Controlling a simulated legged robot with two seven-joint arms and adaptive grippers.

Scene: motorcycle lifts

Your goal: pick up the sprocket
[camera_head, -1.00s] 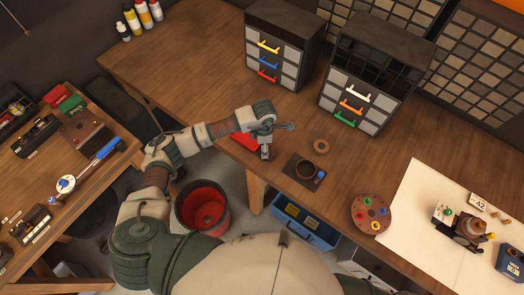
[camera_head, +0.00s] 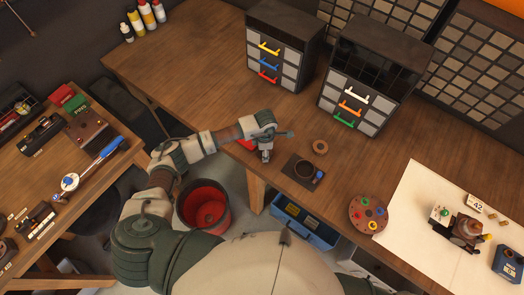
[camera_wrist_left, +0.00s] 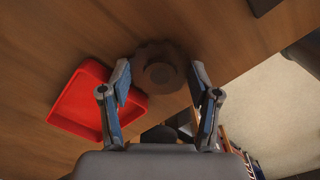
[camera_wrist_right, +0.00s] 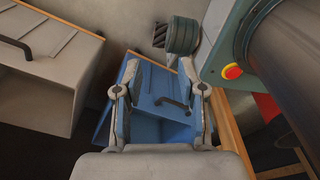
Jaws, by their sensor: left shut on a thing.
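The sprocket is a dark, toothed disc (camera_wrist_left: 160,72) with a raised round centre, seen in the left wrist view. It sits between the fingertips of my left gripper (camera_wrist_left: 160,90), which is shut on it. In the head view my left gripper (camera_head: 265,154) points down at the front edge of the wooden bench, beside the red tray; the sprocket cannot be made out there. My right gripper (camera_wrist_right: 160,82) is open and empty in the right wrist view, in front of a blue drawer or box (camera_wrist_right: 165,105).
The red tray (camera_wrist_left: 75,105) lies close beside my left gripper. Drawer cabinets (camera_head: 283,45) stand behind. A red bucket (camera_head: 205,207) is below.

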